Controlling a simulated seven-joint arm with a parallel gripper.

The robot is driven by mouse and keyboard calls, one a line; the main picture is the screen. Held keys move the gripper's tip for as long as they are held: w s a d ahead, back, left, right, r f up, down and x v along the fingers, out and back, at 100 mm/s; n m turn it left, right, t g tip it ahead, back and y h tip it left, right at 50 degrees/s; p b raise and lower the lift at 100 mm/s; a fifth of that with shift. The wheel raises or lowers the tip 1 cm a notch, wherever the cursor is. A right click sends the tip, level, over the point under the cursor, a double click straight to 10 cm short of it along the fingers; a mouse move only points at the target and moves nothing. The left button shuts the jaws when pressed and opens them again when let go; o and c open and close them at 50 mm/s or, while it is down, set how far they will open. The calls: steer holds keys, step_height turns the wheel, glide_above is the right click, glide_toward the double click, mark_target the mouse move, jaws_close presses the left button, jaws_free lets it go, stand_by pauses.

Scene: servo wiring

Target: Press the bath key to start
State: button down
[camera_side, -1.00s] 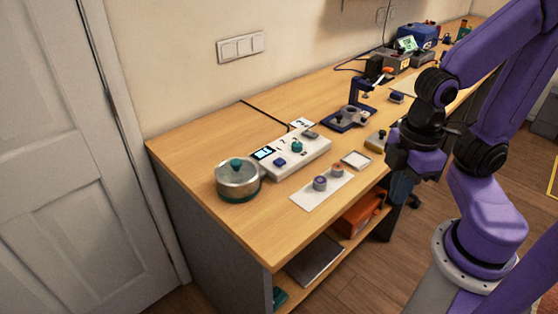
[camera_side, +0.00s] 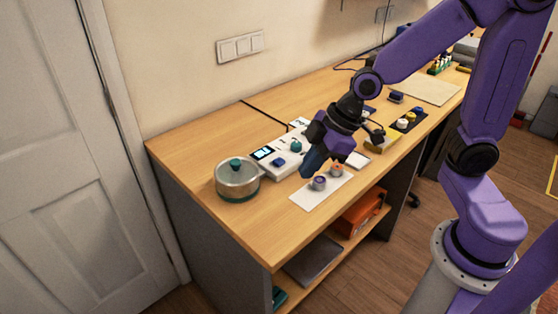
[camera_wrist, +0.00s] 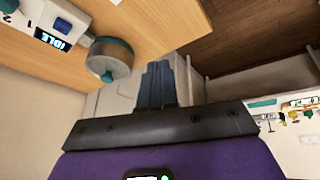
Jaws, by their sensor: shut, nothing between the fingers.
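A white control box (camera_side: 267,166) stands on the bench, with a dark display (camera_side: 262,153), a blue key (camera_side: 280,162) and a teal knob (camera_side: 296,146) on top. In the wrist view the display (camera_wrist: 52,40) reads IDLE, and the blue key (camera_wrist: 62,25) is beside it. A round steel pot (camera_side: 238,182) with a teal-knobbed lid stands left of the box; it also shows in the wrist view (camera_wrist: 112,65). My gripper (camera_side: 306,173) is shut and empty, with blue fingers, above the bench right of the key and apart from it. My arm hides the box's right end.
A white mat (camera_side: 306,201) with two small round pieces (camera_side: 319,183) lies in front of the box. The bench's front left corner is clear.

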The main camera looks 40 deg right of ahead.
steer(key=w+d+t, duration=0.3)
steer(key=w, duration=0.7)
steer(key=m+t+h, duration=0.1)
steer(key=t+h, duration=0.1)
glide_above(282, 162)
steer(key=shift+w+f, duration=0.1)
steer(key=shift+f, duration=0.05)
steer(key=shift+f, duration=4.4)
steer(key=shift+f, duration=0.15)
steer(key=shift+f, duration=0.3)
